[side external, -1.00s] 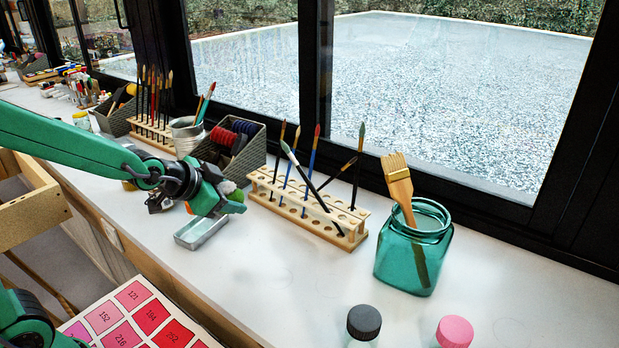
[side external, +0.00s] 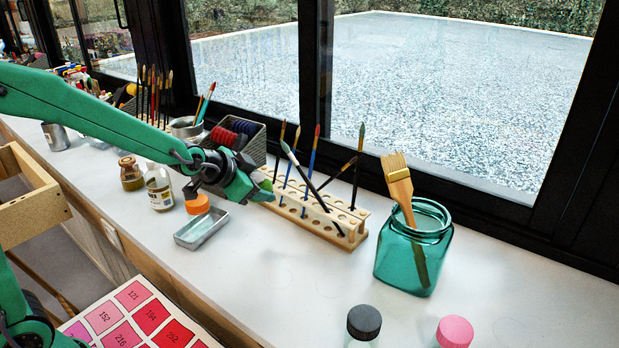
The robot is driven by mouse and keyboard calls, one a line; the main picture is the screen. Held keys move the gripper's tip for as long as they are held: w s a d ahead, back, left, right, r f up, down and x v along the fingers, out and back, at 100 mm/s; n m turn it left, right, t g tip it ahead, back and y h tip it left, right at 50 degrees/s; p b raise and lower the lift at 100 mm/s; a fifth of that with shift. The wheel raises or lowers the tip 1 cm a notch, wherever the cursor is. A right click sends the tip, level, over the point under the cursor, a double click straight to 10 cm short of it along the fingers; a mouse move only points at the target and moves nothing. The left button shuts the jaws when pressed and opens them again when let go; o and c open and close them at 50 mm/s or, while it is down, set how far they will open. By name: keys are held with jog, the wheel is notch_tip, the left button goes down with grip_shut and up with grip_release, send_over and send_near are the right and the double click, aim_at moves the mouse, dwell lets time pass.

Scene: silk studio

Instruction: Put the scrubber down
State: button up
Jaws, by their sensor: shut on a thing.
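My gripper (side external: 256,189) is above the windowsill counter, just left of the wooden brush rack. It is shut on the scrubber, which is mostly hidden by the jaws. A small patch of lighter green shows at the fingertips and may be part of it. I cannot tell the scrubber's shape, or how far it is above the counter.
The wooden brush rack (side external: 348,229) stands close to the right of my gripper. A metal tray (side external: 201,229) and an orange-topped item (side external: 197,204) are below left. A teal jar (side external: 408,262) holds a wide brush. The counter (side external: 285,290) in front of the rack is clear.

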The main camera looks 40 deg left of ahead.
aim_at(262, 230)
jog(key=shift+w+f, duration=0.1)
jog(key=shift+f, duration=1.9)
jog(key=shift+f, duration=2)
jog(key=shift+f, duration=0.15)
jog(key=o, duration=1)
jog(key=shift+o, duration=0.2)
jog(key=shift+r, duration=0.2)
